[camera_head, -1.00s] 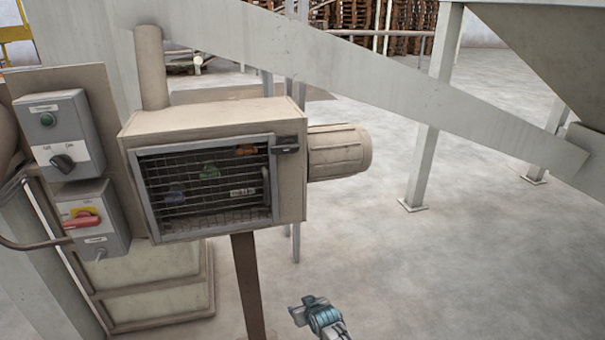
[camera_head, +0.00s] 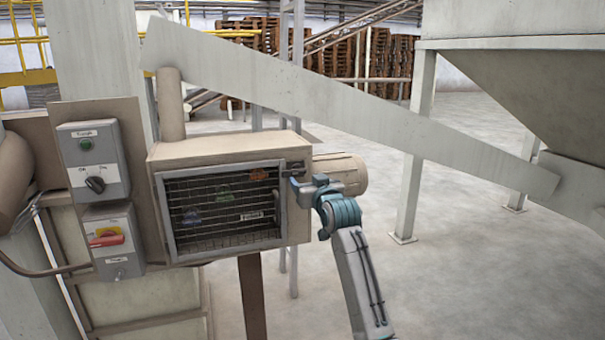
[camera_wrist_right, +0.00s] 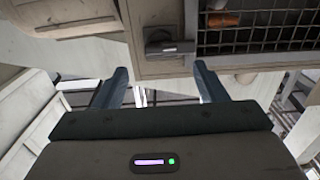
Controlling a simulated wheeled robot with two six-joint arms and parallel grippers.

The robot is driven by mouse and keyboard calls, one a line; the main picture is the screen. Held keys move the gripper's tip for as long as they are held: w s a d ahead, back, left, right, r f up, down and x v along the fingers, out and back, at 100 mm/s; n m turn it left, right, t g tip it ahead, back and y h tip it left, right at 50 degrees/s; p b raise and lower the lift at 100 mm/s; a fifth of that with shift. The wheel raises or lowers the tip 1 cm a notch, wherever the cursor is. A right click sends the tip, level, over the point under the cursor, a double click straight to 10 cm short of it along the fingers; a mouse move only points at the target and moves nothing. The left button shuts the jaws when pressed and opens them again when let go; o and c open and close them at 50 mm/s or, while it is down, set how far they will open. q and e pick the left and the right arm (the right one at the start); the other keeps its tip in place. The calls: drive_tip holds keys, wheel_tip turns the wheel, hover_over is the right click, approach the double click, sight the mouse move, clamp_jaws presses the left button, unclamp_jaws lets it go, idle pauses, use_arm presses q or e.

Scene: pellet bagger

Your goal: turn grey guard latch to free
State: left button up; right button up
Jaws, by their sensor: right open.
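The dark grey guard latch (camera_head: 295,168) sits at the upper right corner of the mesh guard (camera_head: 222,210) on the beige box. In the right wrist view the latch (camera_wrist_right: 168,46) shows at the top, with its bar lying across the picture. My right gripper (camera_head: 297,182) is at the box's right front edge, just below the latch. In the right wrist view its two fingers (camera_wrist_right: 160,74) are apart with nothing between them, and the latch lies beyond the gap. I cannot tell if a finger touches the box. My left gripper is not in view.
A beige motor (camera_head: 345,172) is behind my right gripper. A sloping grey beam (camera_head: 350,110) crosses above. Floor at right is clear.

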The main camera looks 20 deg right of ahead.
sight(299, 172)
drive_tip(key=w+p, duration=0.1)
drive_tip(key=w, duration=0.4)
drive_tip(key=shift+a, duration=0.2)
drive_tip(key=shift+w, duration=0.55)
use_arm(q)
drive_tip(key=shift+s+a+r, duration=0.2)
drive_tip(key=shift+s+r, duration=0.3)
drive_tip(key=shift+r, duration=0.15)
use_arm(e)
drive_tip(key=shift+c, duration=0.3)
drive_tip(key=c, duration=0.7)
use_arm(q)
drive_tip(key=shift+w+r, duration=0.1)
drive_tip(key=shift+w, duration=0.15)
use_arm(e)
drive_tip(key=shift+c, duration=1.1)
